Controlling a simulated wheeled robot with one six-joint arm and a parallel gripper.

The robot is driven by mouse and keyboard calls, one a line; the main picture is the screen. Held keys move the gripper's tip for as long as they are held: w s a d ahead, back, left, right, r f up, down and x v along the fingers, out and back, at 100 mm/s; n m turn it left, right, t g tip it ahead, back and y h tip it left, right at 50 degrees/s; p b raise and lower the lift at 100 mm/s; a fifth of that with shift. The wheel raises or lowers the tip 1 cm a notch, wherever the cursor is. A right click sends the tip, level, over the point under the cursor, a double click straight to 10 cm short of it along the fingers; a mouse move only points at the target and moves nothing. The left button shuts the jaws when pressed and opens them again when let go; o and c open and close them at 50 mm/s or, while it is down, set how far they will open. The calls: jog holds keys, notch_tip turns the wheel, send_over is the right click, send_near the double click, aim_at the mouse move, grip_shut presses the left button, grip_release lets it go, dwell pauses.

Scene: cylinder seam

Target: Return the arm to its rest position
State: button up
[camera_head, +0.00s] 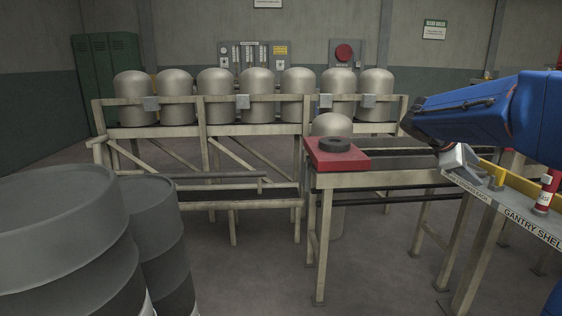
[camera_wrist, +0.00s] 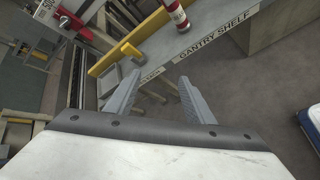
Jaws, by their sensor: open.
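My gripper (camera_wrist: 159,77) is open in the wrist view, its two grey fingers apart with nothing between them. It points toward the edge of the gantry shelf (camera_wrist: 215,40), and I cannot tell whether it touches the shelf. In the head view my blue arm reaches in from the right edge, and its white wrist end hangs near the left end of the gantry shelf (camera_head: 487,191).
A red fire-extinguisher-like cylinder (camera_wrist: 177,14) and a yellow rail (camera_wrist: 130,50) are on the shelf. A red block (camera_head: 325,160) with a black ring (camera_head: 335,145) sits on a stand. Several domed cylinders (camera_head: 218,95) fill a rack behind. Grey drums (camera_head: 65,250) stand front left.

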jog(key=s+a+f+m+t+y, duration=0.1)
jog(key=s+a+f+m+y, duration=0.2)
jog(key=s+a+f, duration=0.3)
jog(key=s+a+f+m+y, duration=0.4)
jog(key=s+a+f, duration=0.3)
jog(key=s+a, duration=0.4)
jog(key=s+a+f+m+t+y, duration=0.1)
jog(key=s+a+f+m+y, duration=0.2)
jog(key=s+a+f, duration=0.4)
jog(key=s+a, duration=0.1)
jog(key=s, duration=0.6)
jog(key=shift+s+a+m+t+y, duration=0.25)
jog(key=shift+s+m+t+y, duration=0.05)
jog(key=shift+s+y, duration=0.1)
